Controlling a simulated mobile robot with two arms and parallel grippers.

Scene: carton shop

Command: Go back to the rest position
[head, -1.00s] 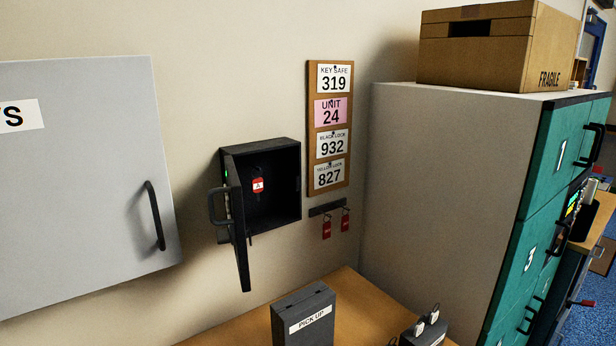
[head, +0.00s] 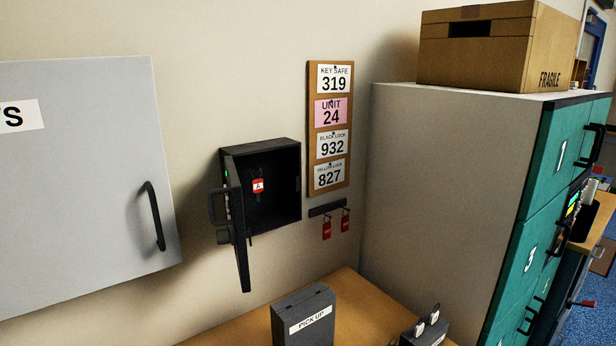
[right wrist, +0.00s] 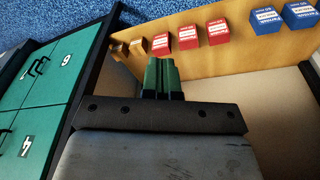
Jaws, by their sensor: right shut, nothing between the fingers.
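My right gripper (right wrist: 163,78) shows in the right wrist view with its two green fingers together and nothing between them. It points toward a wooden shelf or tabletop (right wrist: 225,60) that carries red and blue boxes. I cannot tell whether the fingertips touch anything there. Neither gripper shows in the head view, and my left gripper is in no view.
In the head view, an open black key safe (head: 272,190) holds a red-tagged key (head: 258,186). A notice board (head: 329,128) hangs beside it. Teal lockers (head: 545,200) stand right, with a carton (head: 478,48) on top. A "PICK UP" box (head: 304,315) sits on a wooden table.

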